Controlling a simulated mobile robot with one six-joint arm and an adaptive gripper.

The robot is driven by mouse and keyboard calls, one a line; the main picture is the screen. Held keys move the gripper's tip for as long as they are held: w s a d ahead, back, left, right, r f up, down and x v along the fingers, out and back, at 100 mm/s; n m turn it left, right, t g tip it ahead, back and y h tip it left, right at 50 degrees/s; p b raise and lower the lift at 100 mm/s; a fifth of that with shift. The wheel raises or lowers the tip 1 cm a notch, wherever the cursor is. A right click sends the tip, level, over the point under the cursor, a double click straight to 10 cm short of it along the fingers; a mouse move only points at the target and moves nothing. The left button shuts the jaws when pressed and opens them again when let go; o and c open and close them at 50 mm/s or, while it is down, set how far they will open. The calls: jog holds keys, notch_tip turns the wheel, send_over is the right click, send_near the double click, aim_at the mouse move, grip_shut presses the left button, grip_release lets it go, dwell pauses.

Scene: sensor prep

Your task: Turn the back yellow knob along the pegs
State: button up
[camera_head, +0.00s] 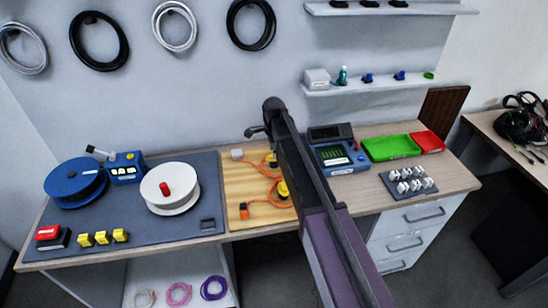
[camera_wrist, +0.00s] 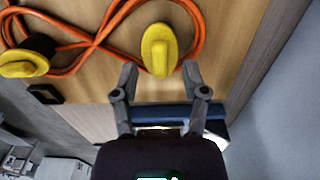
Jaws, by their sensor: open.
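The back yellow knob (camera_head: 271,160) stands on the wooden board (camera_head: 237,207), partly beside my arm. In the wrist view the knob nearer the wall (camera_wrist: 160,48) appears upper middle, its raised grip running up and down the picture. My gripper (camera_wrist: 160,72) is open, its two fingers apart below and to either side of that knob, with nothing between them. I cannot tell their height above it. The front yellow knob (camera_head: 283,190) is partly hidden by my arm; it also shows at the left of the wrist view (camera_wrist: 24,60). An orange cable (camera_wrist: 100,40) loops around both.
A blue meter (camera_head: 333,158) stands right of the board, with green (camera_head: 391,148) and red trays (camera_head: 428,141) beyond. A white spool (camera_head: 170,190) and a blue spool (camera_head: 75,183) stand left. The wall is close behind.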

jog(key=shift+f+b, duration=0.4)
jog(key=shift+f, duration=0.2)
grip_shut()
